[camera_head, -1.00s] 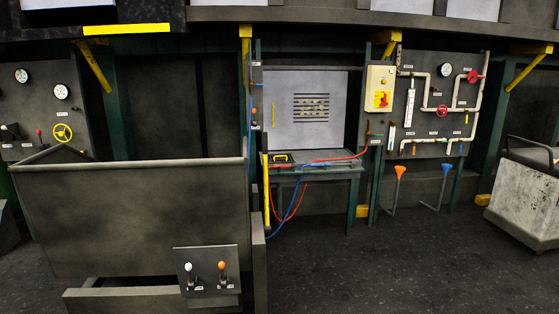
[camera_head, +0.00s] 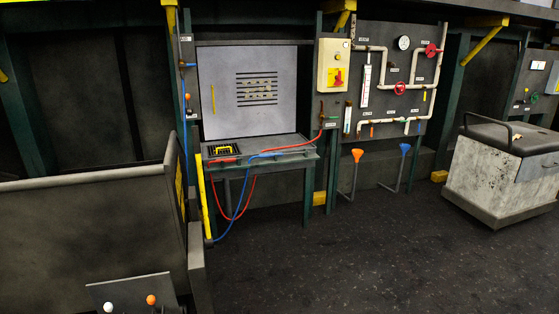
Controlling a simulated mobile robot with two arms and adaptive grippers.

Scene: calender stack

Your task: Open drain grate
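No part labelled as a drain grate can be made out for sure. A small dark panel with yellow on it (camera_head: 222,151) lies in the top of the green metal bench (camera_head: 290,157), at its left end; it is too small to tell whether it is a grate or whether it is open. Behind the bench stands a grey upright panel (camera_head: 222,112) with a yellow handle (camera_head: 213,98) at its left and dark slots (camera_head: 257,89) in its middle. Neither of my grippers is in view.
A large grey bin (camera_head: 85,225) with a lever panel (camera_head: 132,294) stands at the near left. Red (camera_head: 285,146) and blue (camera_head: 237,220) hoses hang from the bench. A pipe board (camera_head: 391,78) and a lidded white container (camera_head: 485,180) are to the right. The middle floor is clear.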

